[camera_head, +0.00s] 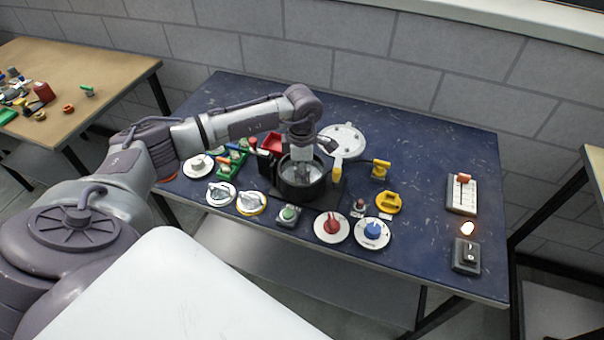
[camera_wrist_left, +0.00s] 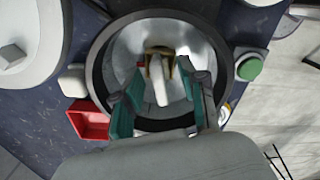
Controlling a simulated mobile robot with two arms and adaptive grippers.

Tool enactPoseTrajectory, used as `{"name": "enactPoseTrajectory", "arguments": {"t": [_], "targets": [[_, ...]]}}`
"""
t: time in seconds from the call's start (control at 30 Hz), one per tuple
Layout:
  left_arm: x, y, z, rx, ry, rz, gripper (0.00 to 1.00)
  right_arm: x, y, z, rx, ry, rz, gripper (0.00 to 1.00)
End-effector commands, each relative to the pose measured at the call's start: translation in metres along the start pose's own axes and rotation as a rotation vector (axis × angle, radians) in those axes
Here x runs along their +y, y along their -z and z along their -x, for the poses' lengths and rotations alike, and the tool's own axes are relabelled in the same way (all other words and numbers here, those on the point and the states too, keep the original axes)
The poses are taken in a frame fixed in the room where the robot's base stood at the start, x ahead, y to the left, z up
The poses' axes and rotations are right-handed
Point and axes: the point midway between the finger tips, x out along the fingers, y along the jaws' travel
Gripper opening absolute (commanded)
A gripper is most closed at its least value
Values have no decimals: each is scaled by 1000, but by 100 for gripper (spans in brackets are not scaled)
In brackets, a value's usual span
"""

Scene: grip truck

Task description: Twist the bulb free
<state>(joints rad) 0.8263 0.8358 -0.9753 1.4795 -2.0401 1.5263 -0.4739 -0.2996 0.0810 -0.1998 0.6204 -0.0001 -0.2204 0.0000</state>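A white tube-shaped bulb (camera_wrist_left: 158,82) stands in a yellowish socket inside a shiny round reflector bowl with a black rim (camera_wrist_left: 97,72). In the head view, this black round housing (camera_head: 300,194) sits near the middle of the blue table. My left gripper (camera_head: 302,172) points down into the bowl. In the left wrist view, its two green-padded fingers (camera_wrist_left: 165,85) are apart, one on each side of the bulb, with a visible gap to it. The bulb is hidden behind the gripper in the head view. My right gripper is in neither view.
Several knobs and switches crowd around the housing, including a red knob (camera_head: 332,226), a blue knob (camera_head: 373,231) and a green button (camera_head: 289,213). A red bin (camera_wrist_left: 88,121) lies close beside the rim. Bare table lies right of centre.

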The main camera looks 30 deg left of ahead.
Motion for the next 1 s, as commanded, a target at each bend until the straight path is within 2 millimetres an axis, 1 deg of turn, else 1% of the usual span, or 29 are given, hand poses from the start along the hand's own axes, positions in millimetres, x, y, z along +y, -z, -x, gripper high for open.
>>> {"name": "enactPoseTrajectory", "arguments": {"t": [0.13,0.27,1.0], "targets": [[0,0,1,0,-1,-1,42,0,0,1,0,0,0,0],[0,0,8,-1,-1,-1,42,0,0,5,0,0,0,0],[0,0,67,-1,-1,-1,42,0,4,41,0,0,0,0]]}}
